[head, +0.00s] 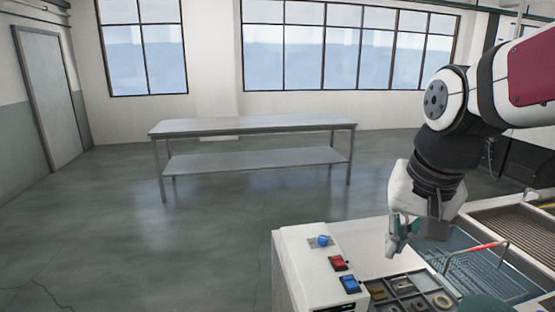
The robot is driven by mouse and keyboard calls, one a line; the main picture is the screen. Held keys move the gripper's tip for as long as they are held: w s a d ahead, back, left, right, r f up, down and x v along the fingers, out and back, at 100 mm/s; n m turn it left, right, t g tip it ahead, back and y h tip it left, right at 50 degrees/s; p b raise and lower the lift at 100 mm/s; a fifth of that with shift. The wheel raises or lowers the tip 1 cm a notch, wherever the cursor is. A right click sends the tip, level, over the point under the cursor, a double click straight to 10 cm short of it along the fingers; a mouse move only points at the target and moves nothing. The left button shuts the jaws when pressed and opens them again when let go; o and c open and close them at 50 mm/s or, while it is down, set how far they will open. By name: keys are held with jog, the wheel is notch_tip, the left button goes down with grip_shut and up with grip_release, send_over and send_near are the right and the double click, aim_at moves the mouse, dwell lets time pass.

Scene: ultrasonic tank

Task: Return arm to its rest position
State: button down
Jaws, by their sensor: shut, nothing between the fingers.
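My arm comes in from the upper right in the head view. My gripper (393,246) hangs from it, pointing down, with its fingers together and nothing held between them. My gripper partly hides the tank's left edge. I cannot tell from this view exactly how high it is over the bench.
A control panel (309,262) carries a blue knob (322,241), a red switch (338,263) and a blue switch (349,284). A red-gripped wire handle (480,248) rises from the tank. A compartment tray (392,282) holds small parts. A metal table (250,126) stands behind on open floor.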

jog(key=s+n+t, duration=0.2)
jog(key=s+n, duration=0.1)
jog(key=s, duration=0.9)
jog(key=shift+r+n, duration=0.25)
jog(key=shift+n, duration=0.05)
